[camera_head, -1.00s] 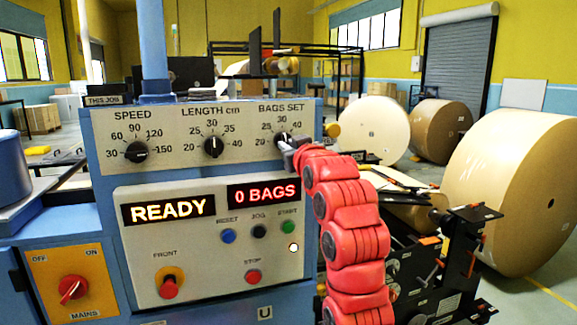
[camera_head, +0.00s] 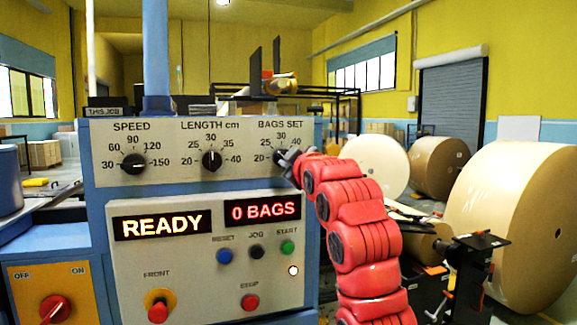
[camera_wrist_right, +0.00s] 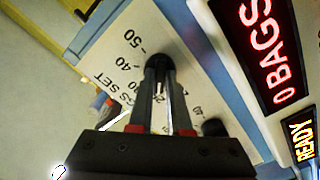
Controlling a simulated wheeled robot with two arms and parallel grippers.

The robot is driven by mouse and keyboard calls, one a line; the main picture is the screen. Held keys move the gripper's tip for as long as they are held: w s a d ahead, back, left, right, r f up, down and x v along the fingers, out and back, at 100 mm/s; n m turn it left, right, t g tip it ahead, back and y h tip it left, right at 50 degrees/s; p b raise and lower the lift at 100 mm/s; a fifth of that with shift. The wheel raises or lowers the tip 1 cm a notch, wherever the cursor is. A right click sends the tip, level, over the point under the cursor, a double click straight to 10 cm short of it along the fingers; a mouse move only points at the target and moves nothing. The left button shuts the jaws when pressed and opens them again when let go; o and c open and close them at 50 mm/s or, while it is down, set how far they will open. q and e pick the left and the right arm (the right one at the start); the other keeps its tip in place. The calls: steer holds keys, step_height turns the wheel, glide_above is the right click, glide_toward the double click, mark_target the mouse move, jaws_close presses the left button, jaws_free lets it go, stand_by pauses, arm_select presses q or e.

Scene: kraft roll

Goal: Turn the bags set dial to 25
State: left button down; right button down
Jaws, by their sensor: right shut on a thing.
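The bags set dial (camera_head: 281,157) is a black knob at the right end of the control panel's top row. Its scale shows 20, 25, 30 and 40 in the head view. My right gripper (camera_head: 291,160) reaches it from the right and covers its right part. In the right wrist view the two fingers (camera_wrist_right: 161,82) are closed on the dial knob (camera_wrist_right: 158,62), one on each side. I cannot tell which number its pointer is at. My left gripper is not in view.
The length dial (camera_head: 212,159) and speed dial (camera_head: 134,163) sit left on the same panel. Below are a READY display (camera_head: 162,225), a 0 BAGS display (camera_head: 262,209) and several buttons. Large paper rolls (camera_head: 515,215) stand at the right.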

stand_by(0.4)
steer(key=c, duration=0.9)
jaws_free()
steer(key=shift+o, duration=0.2)
steer(key=b+v, duration=0.2)
steer(key=v, duration=1.5)
steer(key=shift+s, duration=0.2)
steer(key=shift+w, duration=0.1)
